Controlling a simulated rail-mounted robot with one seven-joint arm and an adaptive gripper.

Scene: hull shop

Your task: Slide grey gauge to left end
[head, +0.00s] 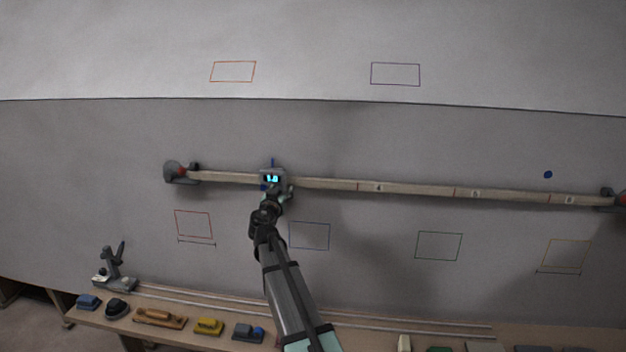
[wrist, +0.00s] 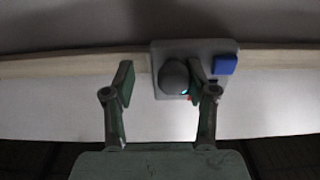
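The grey gauge (head: 264,174) sits on the long wooden strip (head: 330,184), nearer its left end than its right, with a lit cyan display. In the wrist view the gauge (wrist: 204,48) is a grey plate with a round dark knob (wrist: 172,76) and a blue block (wrist: 225,64). My gripper (wrist: 160,78) is open around the knob. The right finger is close beside or against the knob; a clear gap shows between the left finger and the knob. In the head view my gripper (head: 275,192) partly covers the gauge's lower part.
A dark clamp with a red part (head: 178,172) is at the strip's left end, another (head: 618,200) at its right. The strip between gauge and left clamp is clear. A bench (head: 190,322) with several tools and blocks stands below. Coloured outlines and a blue dot (head: 548,174) mark the wall.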

